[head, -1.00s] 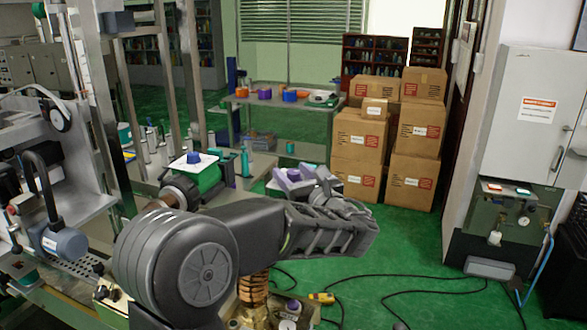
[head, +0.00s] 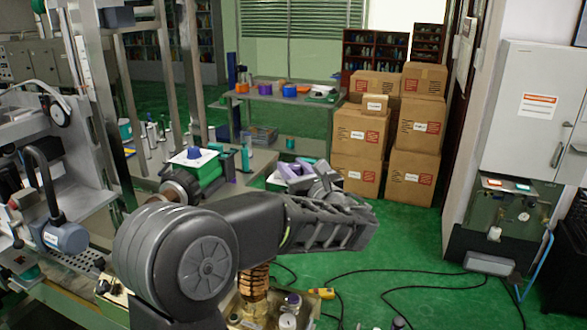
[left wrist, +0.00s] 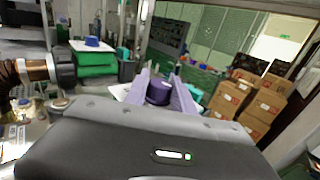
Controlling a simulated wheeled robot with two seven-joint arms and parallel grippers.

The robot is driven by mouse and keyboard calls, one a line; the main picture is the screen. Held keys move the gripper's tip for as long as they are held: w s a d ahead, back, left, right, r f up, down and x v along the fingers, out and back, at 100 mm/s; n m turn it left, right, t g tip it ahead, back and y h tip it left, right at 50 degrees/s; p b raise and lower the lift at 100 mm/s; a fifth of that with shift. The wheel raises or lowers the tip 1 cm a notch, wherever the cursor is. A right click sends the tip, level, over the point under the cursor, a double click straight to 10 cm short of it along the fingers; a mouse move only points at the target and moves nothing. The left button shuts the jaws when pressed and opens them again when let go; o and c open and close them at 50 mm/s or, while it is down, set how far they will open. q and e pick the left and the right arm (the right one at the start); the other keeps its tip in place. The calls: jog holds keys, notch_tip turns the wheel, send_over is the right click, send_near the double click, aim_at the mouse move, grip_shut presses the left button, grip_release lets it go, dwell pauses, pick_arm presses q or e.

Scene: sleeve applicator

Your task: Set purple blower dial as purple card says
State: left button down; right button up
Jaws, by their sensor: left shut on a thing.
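My left gripper (left wrist: 160,92) has light purple fingers. In the left wrist view they are shut on a dark purple dial (left wrist: 158,93), one finger on each side. A white plate (left wrist: 121,92) shows beside the dial. The fingers hide the dial's pointer and marks. In the head view my left gripper (head: 296,172) is at the middle, and its wrist hides most of what it holds. I cannot make out a purple card. My right gripper is not in view.
A green unit (head: 207,170) with a blue dial (head: 194,153) on a white plate stands left of my gripper. Cardboard boxes (head: 418,127) are stacked behind on the green floor. A wall cabinet (head: 530,110) is at right. Cables cross the floor in front.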

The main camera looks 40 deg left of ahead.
pick_arm(q)
jog(key=shift+n+g, duration=0.3)
jog(key=shift+g, duration=0.1)
jog(key=n+g+y, duration=0.1)
jog(key=g, duration=0.1)
jog(key=n+g, duration=0.2)
jog(key=shift+w+d+r+y, duration=0.1)
jog(key=shift+d+y, duration=0.05)
jog(key=shift+y, duration=0.25)
jog(key=shift+n+g, duration=1)
jog(key=shift+g, duration=0.7)
jog(key=shift+n+g, duration=1)
jog(key=shift+g, duration=0.7)
jog(key=shift+g+h, duration=0.3)
jog(key=c, duration=1.1)
grip_release()
jog(key=shift+o, duration=0.2)
jog(key=v, duration=0.7)
jog(key=shift+d, duration=0.25)
